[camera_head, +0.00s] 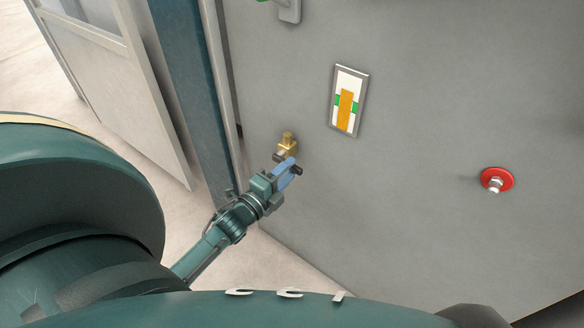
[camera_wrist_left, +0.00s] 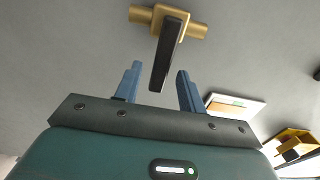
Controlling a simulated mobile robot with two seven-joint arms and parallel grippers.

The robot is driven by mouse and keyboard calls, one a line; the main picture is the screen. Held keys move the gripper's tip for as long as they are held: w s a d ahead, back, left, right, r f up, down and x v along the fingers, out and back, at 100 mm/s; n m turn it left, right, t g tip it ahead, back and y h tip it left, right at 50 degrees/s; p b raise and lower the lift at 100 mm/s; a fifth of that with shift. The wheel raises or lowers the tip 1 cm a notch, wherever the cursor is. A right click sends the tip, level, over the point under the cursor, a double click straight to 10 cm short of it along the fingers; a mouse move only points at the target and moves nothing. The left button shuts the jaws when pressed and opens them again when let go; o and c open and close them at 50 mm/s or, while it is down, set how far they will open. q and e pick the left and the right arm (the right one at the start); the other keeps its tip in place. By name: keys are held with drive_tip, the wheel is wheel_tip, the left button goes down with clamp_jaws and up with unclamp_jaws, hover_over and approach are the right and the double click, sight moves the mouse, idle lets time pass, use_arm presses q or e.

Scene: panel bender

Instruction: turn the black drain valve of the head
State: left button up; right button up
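The drain valve has a brass body (camera_head: 288,143) on the grey panel, left of centre in the head view. In the left wrist view the brass body (camera_wrist_left: 166,22) is at the top, and its black lever handle (camera_wrist_left: 167,55) points down toward my gripper. My left gripper (camera_head: 287,170) is just below the brass body. In the left wrist view its two blue fingers (camera_wrist_left: 157,80) are apart, with the lower end of the handle showing between them. Gaps show on both sides of the handle. My right gripper is not in view.
A framed level gauge (camera_head: 348,101) with an orange bar is on the panel right of the valve. A red disc with a metal stud (camera_head: 496,180) is farther right. A teal post (camera_head: 190,90) stands left of the panel. The panel between gauge and disc is bare.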

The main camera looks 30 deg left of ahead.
use_arm(q)
drive_tip(key=shift+w+d, duration=0.1)
drive_tip(key=shift+w, duration=1.2)
drive_tip(key=shift+c, duration=0.3)
clamp_jaws()
